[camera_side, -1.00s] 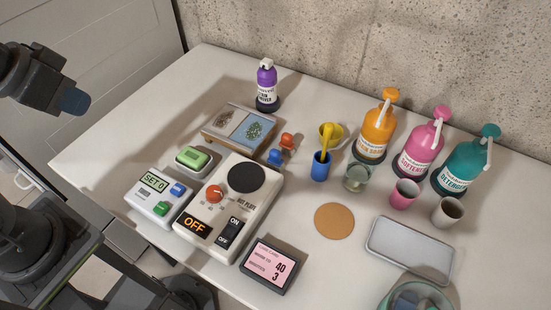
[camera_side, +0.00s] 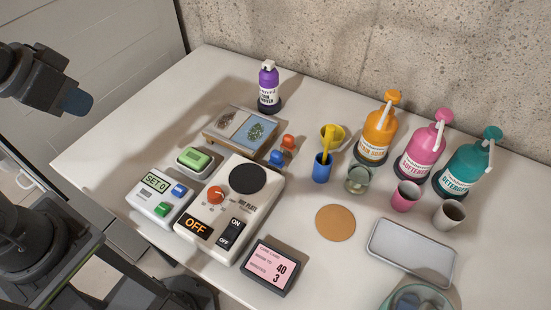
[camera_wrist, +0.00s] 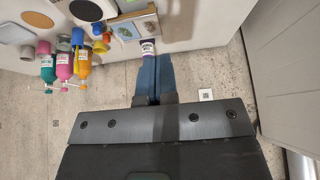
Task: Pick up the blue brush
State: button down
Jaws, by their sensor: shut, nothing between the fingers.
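The blue brush appears to be the small blue piece (camera_side: 275,158) beside a small orange piece (camera_side: 288,142), right of the wooden board on the table. Its details are too small to make out. In the wrist view a small blue piece (camera_wrist: 97,30) shows near the board's edge. My gripper (camera_side: 78,102) is at the upper left of the side view, well away from the brush. In the wrist view my gripper's blue fingers (camera_wrist: 155,100) are closed together with nothing between them.
A blue cup (camera_side: 321,170) with a yellow item, a glass beaker (camera_side: 358,178) and a yellow cup stand right of the brush. A hot plate (camera_side: 217,233) is in front; a purple bottle (camera_side: 268,90) stands behind. Orange, pink and teal bottles line the wall side.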

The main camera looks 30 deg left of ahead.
jog(key=c, duration=1.8)
grip_release()
jog(key=o, duration=0.6)
jog(key=shift+c, duration=0.2)
jog(key=m+g, duration=0.6)
jog(key=m, duration=1.2)
send_over(277, 152)
notch_tip(277, 152, down, 10)
jog(key=f, duration=0.8)
jog(key=shift+d+f, duration=0.1)
jog(key=shift+d, duration=0.1)
jog(key=shift+a+f, duration=0.2)
jog(key=shift+f, duration=2.9)
